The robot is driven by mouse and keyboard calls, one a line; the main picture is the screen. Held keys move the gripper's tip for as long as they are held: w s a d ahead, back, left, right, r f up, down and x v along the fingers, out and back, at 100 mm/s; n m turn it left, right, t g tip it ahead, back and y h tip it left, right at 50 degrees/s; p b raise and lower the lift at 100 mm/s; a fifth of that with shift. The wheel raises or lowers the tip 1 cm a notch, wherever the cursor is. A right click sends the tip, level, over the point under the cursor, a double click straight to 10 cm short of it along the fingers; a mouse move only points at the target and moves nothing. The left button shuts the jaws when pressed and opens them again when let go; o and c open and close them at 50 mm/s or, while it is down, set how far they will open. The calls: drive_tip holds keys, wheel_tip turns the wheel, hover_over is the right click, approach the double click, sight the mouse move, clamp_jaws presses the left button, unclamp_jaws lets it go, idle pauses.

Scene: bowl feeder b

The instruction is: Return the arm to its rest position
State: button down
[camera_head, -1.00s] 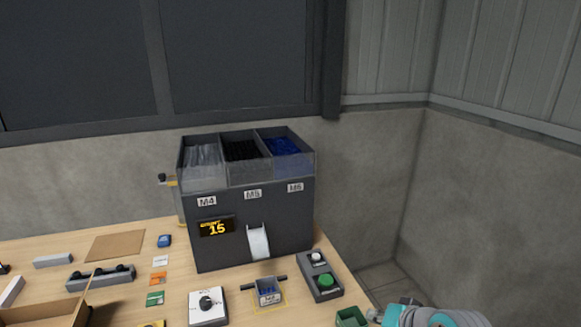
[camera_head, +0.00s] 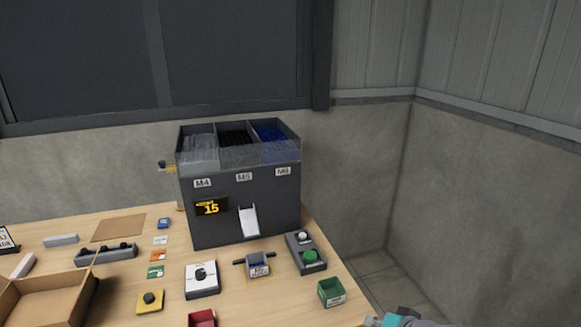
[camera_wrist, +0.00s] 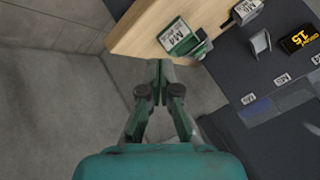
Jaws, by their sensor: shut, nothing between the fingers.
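My gripper (camera_wrist: 158,68) is shut and empty in the wrist view. Its fingertips meet near the picture's middle, over the floor close to the wooden table's edge. In the head view only a small teal and grey part of my arm shows at the bottom right edge; the fingers are out of that view.
A dark feeder (camera_head: 220,215) with three bins and a display reading 15 stands on the wooden table (camera_head: 120,270). Floor at right is clear.

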drive_tip(key=s+f+t+h, duration=0.3)
drive_tip(key=s+f, duration=1)
drive_tip(key=s, duration=0.5)
drive_tip(key=s+r+n+t, duration=0.1)
drive_tip(key=s+r, duration=0.3)
drive_tip(key=s, duration=0.8)
drive_tip(key=s+r+n+t, duration=0.2)
drive_tip(key=s+r+n, duration=0.1)
drive_tip(key=s, duration=0.8)
drive_tip(key=shift+s+r+h, duration=0.3)
drive_tip(key=shift+s+r, duration=0.1)
drive_tip(key=shift+r, duration=0.15)
